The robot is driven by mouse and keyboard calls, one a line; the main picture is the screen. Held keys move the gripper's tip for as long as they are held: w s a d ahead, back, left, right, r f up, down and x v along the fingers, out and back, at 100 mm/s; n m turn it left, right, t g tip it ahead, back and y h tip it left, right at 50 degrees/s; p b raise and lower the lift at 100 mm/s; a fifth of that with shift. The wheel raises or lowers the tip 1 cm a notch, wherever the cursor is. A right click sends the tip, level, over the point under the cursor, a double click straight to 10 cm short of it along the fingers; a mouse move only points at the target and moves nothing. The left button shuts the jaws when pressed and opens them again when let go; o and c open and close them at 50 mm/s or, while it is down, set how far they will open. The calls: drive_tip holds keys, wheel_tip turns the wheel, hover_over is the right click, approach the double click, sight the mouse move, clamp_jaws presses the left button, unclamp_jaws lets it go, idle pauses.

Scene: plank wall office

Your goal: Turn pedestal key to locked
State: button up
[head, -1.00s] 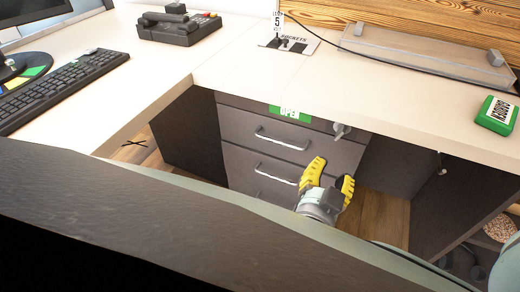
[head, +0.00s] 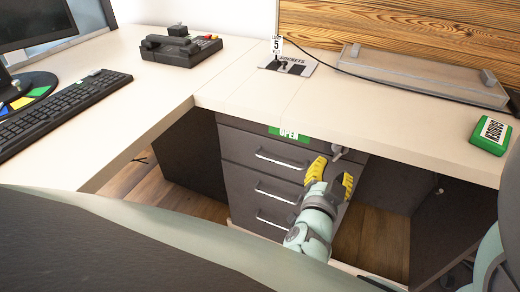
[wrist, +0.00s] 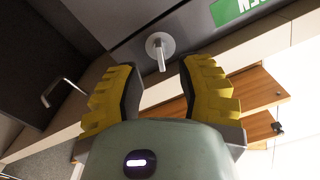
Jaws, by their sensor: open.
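The pedestal (head: 240,150) is a dark grey drawer unit under the desk, with silver bar handles. A green label reading OPEN (head: 288,133) is on its top edge; part of it also shows in the wrist view (wrist: 238,8). The silver key (head: 338,152) sits at the pedestal's upper right. In the wrist view the key (wrist: 160,50) has a round base and a bar pointing down, just beyond the fingertips. My gripper (head: 331,171) has yellow fingers, spread apart and empty. In the wrist view the gripper (wrist: 158,75) straddles the line to the key without visibly touching it.
The cream desktop (head: 390,120) overhangs above the key. A dark panel (head: 440,225) stands to the right.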

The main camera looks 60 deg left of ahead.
sight(335, 159)
drive_tip(key=b+x, duration=0.1)
drive_tip(key=x, duration=0.4)
drive_tip(key=shift+w+a, duration=0.2)
drive_tip(key=shift+w, duration=0.15)
drive_tip(key=shift+o, duration=0.5)
clamp_jaws()
drive_tip(key=shift+s, duration=0.1)
